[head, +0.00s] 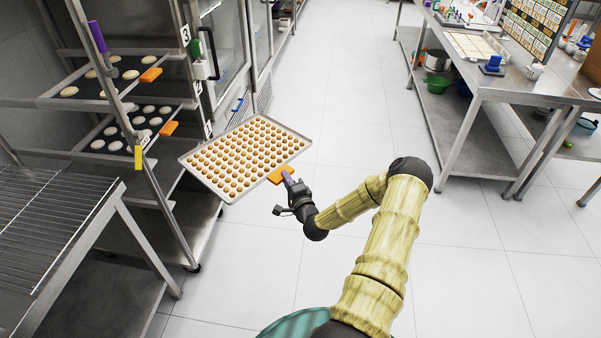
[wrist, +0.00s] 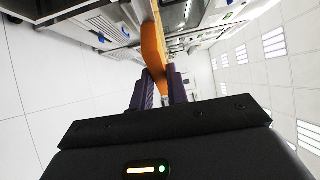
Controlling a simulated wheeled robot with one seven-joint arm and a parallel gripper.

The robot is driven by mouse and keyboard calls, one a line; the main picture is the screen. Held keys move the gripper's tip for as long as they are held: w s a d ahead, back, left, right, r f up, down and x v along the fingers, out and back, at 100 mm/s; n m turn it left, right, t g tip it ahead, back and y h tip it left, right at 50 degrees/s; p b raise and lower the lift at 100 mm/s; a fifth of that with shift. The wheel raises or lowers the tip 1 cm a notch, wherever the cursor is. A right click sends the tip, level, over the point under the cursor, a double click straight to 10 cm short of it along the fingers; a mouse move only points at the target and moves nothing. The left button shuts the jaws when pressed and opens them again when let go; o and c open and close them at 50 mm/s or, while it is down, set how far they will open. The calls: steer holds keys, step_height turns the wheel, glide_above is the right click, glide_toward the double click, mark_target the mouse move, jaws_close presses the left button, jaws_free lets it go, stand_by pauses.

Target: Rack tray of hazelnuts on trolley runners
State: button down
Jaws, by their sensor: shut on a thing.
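The tray of hazelnuts (head: 196,180) is a metal sheet with rows of round brown nuts, in the middle of the head view. It looks close to level, held out over the floor beside the trolley. My gripper (head: 286,178) is shut on the orange handle (head: 278,174) at the tray's near right edge. The wrist view shows the purple fingers (wrist: 160,88) on both sides of the orange handle (wrist: 153,48). The trolley (head: 128,118) stands at the left with trays of pale rounds on its runners. Whether the held tray touches the trolley I cannot tell.
A wire-rack table (head: 60,215) stands at the near left. Trolley trays carry orange handles (head: 151,75). Steel cabinets (head: 228,45) stand behind the trolley. A steel worktable (head: 490,75) with pots below is at the right. The floor (head: 350,110) between is clear.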

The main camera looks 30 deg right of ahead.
steer(key=s+a+f+n+y, duration=0.1)
steer(key=s+a+f, duration=0.1)
steer(key=a, duration=1)
steer(key=s+a+f+y, duration=0.1)
steer(key=s+a, duration=0.3)
steer(key=a, duration=0.7)
steer(key=shift+a+f+n+y, duration=0.3)
steer(key=shift+a+f+n, duration=0.1)
steer(key=shift+f, duration=0.1)
